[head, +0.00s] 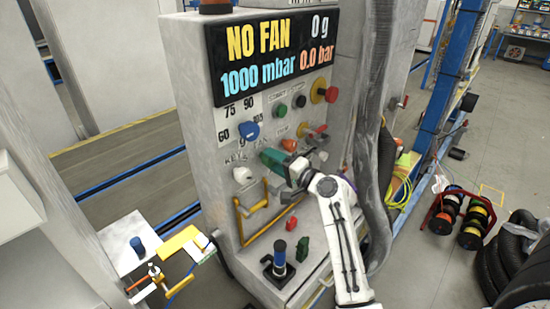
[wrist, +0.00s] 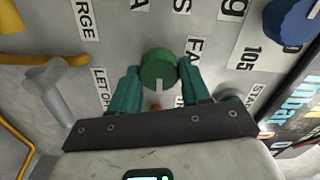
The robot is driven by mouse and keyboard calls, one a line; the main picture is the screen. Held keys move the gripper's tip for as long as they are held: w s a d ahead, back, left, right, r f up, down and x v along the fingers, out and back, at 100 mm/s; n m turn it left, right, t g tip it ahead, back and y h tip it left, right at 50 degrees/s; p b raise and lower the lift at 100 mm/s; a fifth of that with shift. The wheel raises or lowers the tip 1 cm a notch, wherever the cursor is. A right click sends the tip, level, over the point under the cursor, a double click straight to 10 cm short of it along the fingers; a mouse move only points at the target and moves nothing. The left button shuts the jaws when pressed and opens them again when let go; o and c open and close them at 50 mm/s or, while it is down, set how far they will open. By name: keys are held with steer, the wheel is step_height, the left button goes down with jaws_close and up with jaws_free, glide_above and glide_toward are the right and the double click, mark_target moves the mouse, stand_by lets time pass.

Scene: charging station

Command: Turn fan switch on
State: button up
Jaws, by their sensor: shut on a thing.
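The fan switch is a round green knob (wrist: 158,66) on the grey panel, beside a partly hidden label starting "FA" in the wrist view. A pale mark on it points toward my gripper's palm. My gripper (head: 268,156) is at the panel front in the head view, below the buttons. Its two teal fingers stand on either side of the knob and are shut on it. In the head view the gripper hides the knob. The display (head: 270,52) above reads "NO FAN", "0 g", "1000 mbar" and "0.0 bar".
A blue knob (head: 249,132) is left of my gripper, with a white knob (head: 242,175) below it. A yellow handle (head: 240,222) is lower left. Red-yellow emergency button (head: 330,95) and other buttons are above right. A thick grey hose (head: 374,90) hangs at the right.

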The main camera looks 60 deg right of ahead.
steer(key=shift+m, duration=0.4)
steer(key=o, duration=1)
steer(key=shift+o, duration=0.2)
steer(key=b+v, duration=0.2)
steer(key=v, duration=0.9)
steer(key=shift+b, duration=0.3)
steer(key=shift+w+d+f, duration=0.1)
